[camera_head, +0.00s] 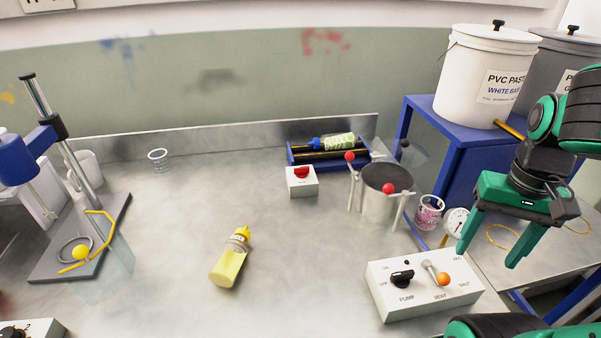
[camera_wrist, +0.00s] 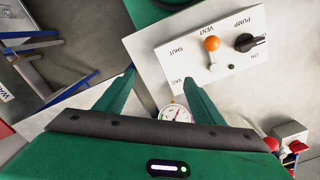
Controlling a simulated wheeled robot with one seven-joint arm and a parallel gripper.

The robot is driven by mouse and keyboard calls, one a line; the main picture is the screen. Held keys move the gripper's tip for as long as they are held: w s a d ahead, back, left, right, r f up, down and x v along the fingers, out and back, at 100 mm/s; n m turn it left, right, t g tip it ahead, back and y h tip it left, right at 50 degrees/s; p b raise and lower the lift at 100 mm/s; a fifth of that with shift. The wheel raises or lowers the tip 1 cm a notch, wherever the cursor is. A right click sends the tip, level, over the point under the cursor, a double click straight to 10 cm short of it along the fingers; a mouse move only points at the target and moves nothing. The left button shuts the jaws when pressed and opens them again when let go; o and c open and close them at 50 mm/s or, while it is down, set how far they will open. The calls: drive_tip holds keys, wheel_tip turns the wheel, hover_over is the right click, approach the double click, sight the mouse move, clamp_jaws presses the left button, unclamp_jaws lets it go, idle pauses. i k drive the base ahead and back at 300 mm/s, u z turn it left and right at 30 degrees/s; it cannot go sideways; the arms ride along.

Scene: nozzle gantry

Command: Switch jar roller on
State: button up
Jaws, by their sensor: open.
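The jar roller (camera_head: 300,158) is a blue frame with dark rollers at the back of the bench, with a green-and-white labelled bottle (camera_head: 337,140) lying on it. In front of it stands a small white box (camera_head: 303,188) with a red rotary knob (camera_head: 302,172); its markings are too small to read. The red knob (camera_wrist: 299,146) also shows at the lower right of the wrist view. My gripper (camera_head: 487,259) is open and empty, fingers pointing down, at the right, well apart from the red-knob box. Its fingers (camera_wrist: 160,77) show beside the pump box in the wrist view.
A white PUMP/VENT box (camera_head: 425,300) with black knob and orange-tipped lever lies near my gripper.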

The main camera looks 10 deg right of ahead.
sight(302, 172)
drive_tip(key=z, duration=0.1)
drive_tip(key=k, duration=1.5)
drive_tip(key=u, duration=0.5)
drive_tip(key=i, duration=1.5)
